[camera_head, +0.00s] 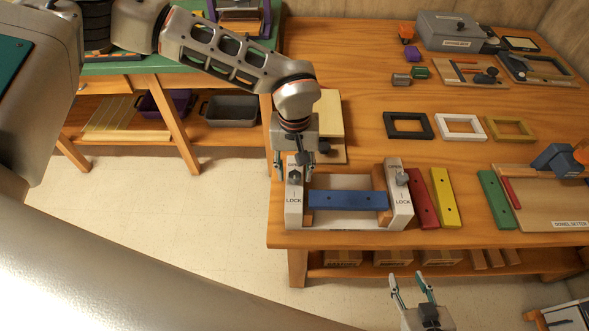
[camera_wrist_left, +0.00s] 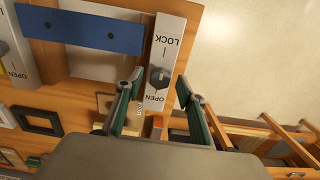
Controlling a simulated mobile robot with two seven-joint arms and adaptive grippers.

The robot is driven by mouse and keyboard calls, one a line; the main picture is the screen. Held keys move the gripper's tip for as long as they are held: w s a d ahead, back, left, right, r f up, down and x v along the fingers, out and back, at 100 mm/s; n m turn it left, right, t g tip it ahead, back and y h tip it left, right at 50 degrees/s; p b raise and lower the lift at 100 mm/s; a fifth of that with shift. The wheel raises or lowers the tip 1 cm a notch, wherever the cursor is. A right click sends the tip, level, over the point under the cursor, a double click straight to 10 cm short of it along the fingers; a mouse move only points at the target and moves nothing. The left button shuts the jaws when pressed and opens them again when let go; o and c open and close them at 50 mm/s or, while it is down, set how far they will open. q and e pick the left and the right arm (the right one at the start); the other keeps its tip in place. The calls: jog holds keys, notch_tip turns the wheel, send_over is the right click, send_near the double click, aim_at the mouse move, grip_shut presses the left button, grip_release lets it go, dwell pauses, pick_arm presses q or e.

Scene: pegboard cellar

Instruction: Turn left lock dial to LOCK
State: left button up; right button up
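The left lock is a white block (camera_head: 293,212) with OPEN and LOCK lettering and a dark dial (camera_head: 294,178) near its OPEN end. The dial also shows in the left wrist view (camera_wrist_left: 159,79), close to OPEN and away from LOCK; its exact pointing is hard to tell. My left gripper (camera_head: 296,173) is above the dial, fingers apart, one on each side of it in the wrist view; contact cannot be told. My right gripper (camera_head: 411,284) is open and empty in front of the table, at the bottom of the head view.
A blue bar (camera_head: 347,200) spans between the left lock and a matching right lock block (camera_head: 402,212). Red (camera_head: 424,199) and yellow (camera_head: 445,198) bars lie just right of it. Black, white and yellow frames lie behind. Floor is open left of the table.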

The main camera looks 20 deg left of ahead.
aim_at(294, 175)
pick_arm(q)
jog(key=shift+r, duration=0.1)
notch_tip(294, 175, up, 12)
dwell(0.5)
dwell(0.4)
